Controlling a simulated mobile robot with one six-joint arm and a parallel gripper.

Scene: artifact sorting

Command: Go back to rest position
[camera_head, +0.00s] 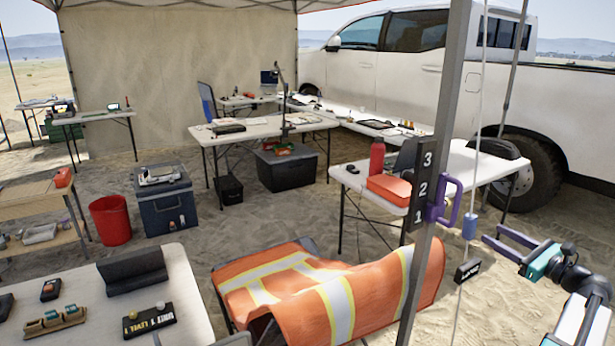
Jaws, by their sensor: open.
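My gripper (492,234) shows at the right side, on the end of my white and black arm (580,305). Its two dark fingers are apart and point left, with nothing between them. The fingertips appear close to a hanging cord with a blue cylinder (469,227) and a black tag (467,271); I cannot tell the depth between them. A purple handle (450,202) is at the metal pole (425,262), beside a black plate marked 3, 2, 1 (420,188).
An orange vest (278,276) drapes over a chair at front centre. A table (190,295) stands front left. A right table (465,172) holds a red bottle (377,159) and an orange case (389,189). A white truck (400,70) is behind. Sand lies open at centre.

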